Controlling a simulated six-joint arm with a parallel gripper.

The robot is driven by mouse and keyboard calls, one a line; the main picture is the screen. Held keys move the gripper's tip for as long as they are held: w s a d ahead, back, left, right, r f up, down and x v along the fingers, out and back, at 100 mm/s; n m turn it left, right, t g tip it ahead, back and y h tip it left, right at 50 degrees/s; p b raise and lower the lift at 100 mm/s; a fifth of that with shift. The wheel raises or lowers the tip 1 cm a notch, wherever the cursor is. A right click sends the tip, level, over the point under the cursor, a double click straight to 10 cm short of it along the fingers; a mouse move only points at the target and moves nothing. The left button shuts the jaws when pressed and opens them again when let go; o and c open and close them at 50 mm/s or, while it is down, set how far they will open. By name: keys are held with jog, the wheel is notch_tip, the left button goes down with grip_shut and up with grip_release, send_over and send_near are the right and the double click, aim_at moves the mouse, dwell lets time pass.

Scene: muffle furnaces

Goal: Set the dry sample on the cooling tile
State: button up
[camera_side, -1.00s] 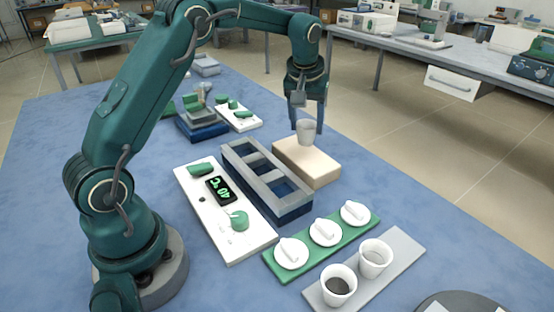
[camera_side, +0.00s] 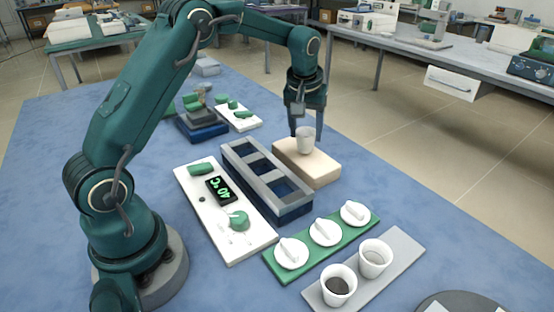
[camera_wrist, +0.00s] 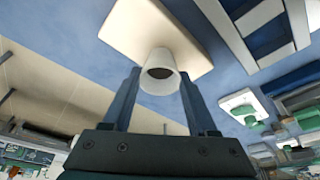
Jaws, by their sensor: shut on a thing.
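My gripper (camera_side: 305,132) is shut on a small white cup (camera_side: 305,144), which stands upright between the two fingers. The cooling tile (camera_side: 318,172) is a pale beige slab, and the cup is over its upper part. The cup's base is very close to the tile's top; I cannot tell whether it touches. In the wrist view my gripper (camera_wrist: 158,82) has a finger on each side of the cup (camera_wrist: 160,60), whose mouth shows a grey-brown inside. The tile (camera_wrist: 125,32) lies beyond it.
A grey block with blue wells (camera_side: 264,178) stands close left of the tile. Left of it is a white control panel (camera_side: 235,250) reading 40 °C. A green strip (camera_side: 268,272) holds three white lids. A grey plate (camera_side: 400,250) holds two cups, one with dark contents.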

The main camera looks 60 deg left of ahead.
jog(key=shift+f, duration=0.25)
jog(key=shift+f, duration=0.15)
jog(key=o, duration=1.5)
jog(key=shift+o, duration=0.2)
notch_tip(320, 180, up, 8)
